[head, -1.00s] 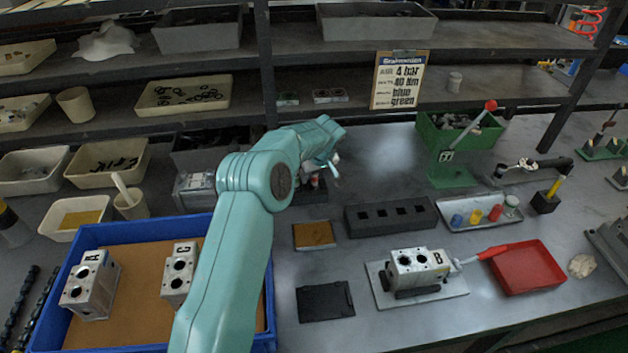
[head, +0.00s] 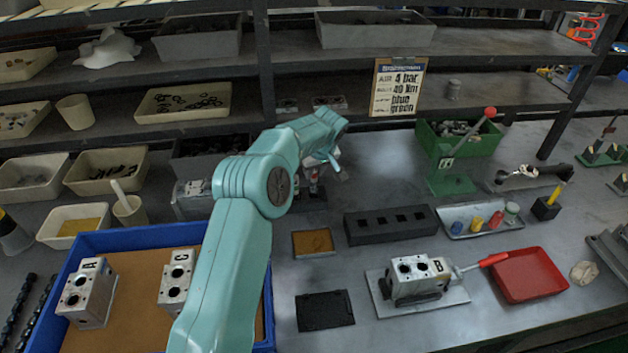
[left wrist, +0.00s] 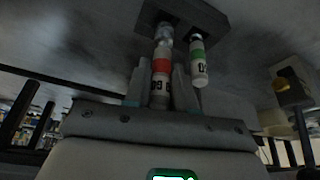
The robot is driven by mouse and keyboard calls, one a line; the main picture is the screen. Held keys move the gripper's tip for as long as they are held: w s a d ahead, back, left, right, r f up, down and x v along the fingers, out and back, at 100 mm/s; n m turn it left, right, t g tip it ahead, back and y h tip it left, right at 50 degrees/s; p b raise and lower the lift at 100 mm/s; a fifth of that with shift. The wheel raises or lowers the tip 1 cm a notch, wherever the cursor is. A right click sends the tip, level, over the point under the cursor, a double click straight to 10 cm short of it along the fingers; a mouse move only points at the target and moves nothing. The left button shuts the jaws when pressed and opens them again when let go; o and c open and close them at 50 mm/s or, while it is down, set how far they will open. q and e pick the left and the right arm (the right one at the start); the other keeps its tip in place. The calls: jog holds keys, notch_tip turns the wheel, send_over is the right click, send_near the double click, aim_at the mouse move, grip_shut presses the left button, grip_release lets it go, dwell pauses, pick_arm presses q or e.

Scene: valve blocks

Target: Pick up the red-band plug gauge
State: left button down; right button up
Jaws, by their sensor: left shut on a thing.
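The red-band plug gauge (left wrist: 161,66) is white with a red band and a metal end. In the left wrist view it sits between the fingers of my left gripper (left wrist: 163,88), which is shut on it. The gauge's metal end points at a dark rack (left wrist: 205,14); I cannot tell whether it is still seated there. A green-band plug gauge (left wrist: 198,62) stands beside it, outside the fingers. In the head view my left gripper (head: 322,160) is over the rack (head: 312,198), behind my forearm, and the gauge is mostly hidden. My right gripper is not in view.
A dark block with square holes (head: 391,225) and a brown pad (head: 313,243) lie in front of the rack. A green bin (head: 458,140) and a red-knobbed lever stand to the right. A blue tray (head: 190,234) holds valve blocks A and C. The shelf frame is close behind.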

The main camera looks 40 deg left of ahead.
pick_arm(q)
notch_tip(320, 180, up, 11)
jog(key=shift+f+p, duration=0.1)
jog(key=shift+p, duration=0.45)
jog(key=shift+w+r+p, duration=0.1)
jog(key=shift+r+p, duration=1)
jog(key=shift+r, duration=1.45)
jog(key=shift+w, duration=0.15)
